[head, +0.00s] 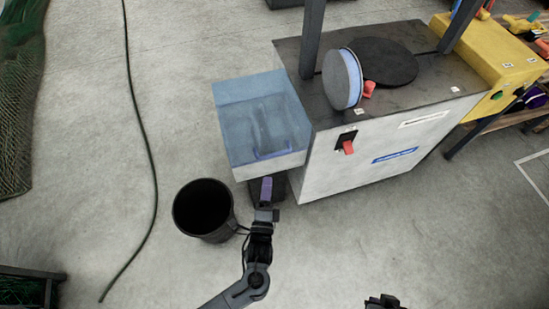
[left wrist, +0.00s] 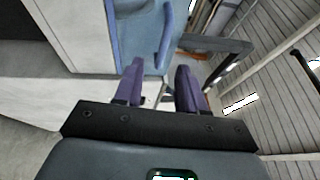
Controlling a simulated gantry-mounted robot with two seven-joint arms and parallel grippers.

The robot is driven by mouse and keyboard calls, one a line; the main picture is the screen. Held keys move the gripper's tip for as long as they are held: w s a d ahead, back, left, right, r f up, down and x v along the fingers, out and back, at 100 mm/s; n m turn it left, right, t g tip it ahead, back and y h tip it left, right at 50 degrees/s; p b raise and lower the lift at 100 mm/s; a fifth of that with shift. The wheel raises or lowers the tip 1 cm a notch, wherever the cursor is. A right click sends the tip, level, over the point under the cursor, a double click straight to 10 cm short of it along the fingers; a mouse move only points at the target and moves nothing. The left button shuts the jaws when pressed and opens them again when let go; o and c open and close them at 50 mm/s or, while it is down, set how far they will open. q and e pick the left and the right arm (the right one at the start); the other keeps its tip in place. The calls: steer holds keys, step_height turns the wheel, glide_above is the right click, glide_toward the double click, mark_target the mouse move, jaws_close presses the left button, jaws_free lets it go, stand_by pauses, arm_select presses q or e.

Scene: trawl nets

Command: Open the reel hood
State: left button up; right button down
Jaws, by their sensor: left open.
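The reel hood is a see-through blue cover (head: 235,105) on the left side of the white machine, and it looks shut. A dark shape shows dimly through it. Its blue bar handle (head: 273,155) runs along the near edge. My left gripper (head: 267,180), with purple fingers, is just in front of and below the handle, apart from it. In the left wrist view the open, empty fingers (left wrist: 160,78) point toward the handle (left wrist: 166,38) and the hood (left wrist: 132,38). My right gripper (head: 383,302) is only partly in view at the bottom edge; its jaws cannot be made out.
The white machine (head: 335,170) has a red switch (head: 348,147), a round grey-blue disc (head: 343,79) and dark posts on top. A black bucket (head: 204,209) stands left of my left gripper. A black cable (head: 140,130) lies on the floor. A yellow box (head: 490,65) is at right.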

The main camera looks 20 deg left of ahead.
mark_target(274, 153)
arm_select(q)
steer(key=shift+t, duration=0.3)
steer(key=b+x, duration=0.1)
steer(key=x, duration=0.2)
steer(key=b+x, duration=0.1)
steer(key=x, duration=0.3)
steer(key=d+b+x, duration=0.1)
steer(key=x, duration=0.3)
steer(key=shift+w, duration=0.25)
steer(key=shift+c, duration=0.4)
jaws_close()
